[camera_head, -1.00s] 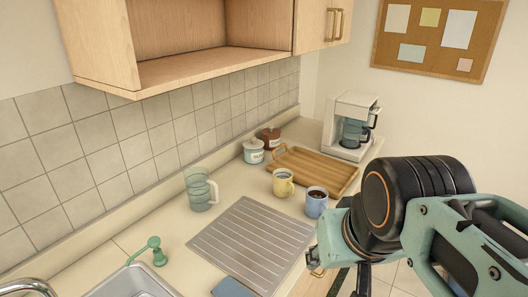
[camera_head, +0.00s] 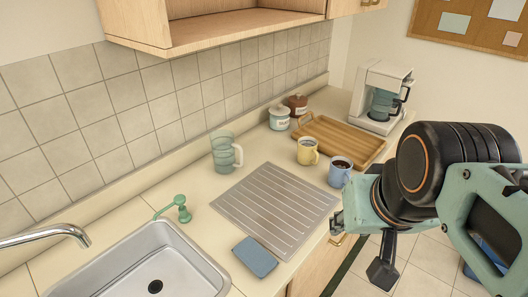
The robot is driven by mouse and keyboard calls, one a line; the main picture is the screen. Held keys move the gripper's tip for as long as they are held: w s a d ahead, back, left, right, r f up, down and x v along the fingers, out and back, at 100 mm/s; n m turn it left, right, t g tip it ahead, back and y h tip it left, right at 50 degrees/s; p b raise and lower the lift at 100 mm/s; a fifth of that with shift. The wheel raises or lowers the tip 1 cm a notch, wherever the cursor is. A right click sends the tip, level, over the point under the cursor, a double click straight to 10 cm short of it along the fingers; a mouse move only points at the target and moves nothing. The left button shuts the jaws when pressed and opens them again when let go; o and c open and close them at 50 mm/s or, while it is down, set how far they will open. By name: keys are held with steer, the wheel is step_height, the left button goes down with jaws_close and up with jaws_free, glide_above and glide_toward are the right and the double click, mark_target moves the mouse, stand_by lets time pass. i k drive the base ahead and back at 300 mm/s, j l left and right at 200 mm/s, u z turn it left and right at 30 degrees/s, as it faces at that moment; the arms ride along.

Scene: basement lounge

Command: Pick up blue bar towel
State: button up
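The blue bar towel (camera_head: 255,257) lies folded flat on the cream countertop, near its front edge. It is between the sink and the grooved drainboard, touching or very close to the drainboard's front corner. My gripper (camera_head: 383,272) hangs at the right, beyond the counter's front edge and over the floor. It is apart from the towel. Only a dark finger part shows below the teal and black arm, so its opening cannot be made out.
The sink (camera_head: 205,279) with a faucet (camera_head: 62,232) and green soap pump (camera_head: 181,208) is left of the towel. The drainboard (camera_head: 274,211) is bare. A glass pitcher (camera_head: 222,155), yellow mug (camera_head: 307,152), blue mug (camera_head: 340,173), wooden tray (camera_head: 340,135) and coffee maker (camera_head: 381,95) stand farther back.

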mark_target(258, 260)
steer(key=k, duration=0.45)
steer(key=k+u, duration=0.1)
steer(key=u, duration=0.35)
steer(key=k+u, duration=0.1)
steer(key=u, duration=0.4)
steer(key=l+u, duration=0.15)
steer(key=u, duration=0.2)
steer(key=i+l+u, duration=0.1)
steer(key=u, duration=0.25)
steer(key=k+l, duration=0.1)
steer(key=l, duration=0.25)
steer(key=k+l, duration=0.1)
steer(key=l, duration=0.55)
steer(key=i+j, duration=0.2)
steer(key=j, duration=0.15)
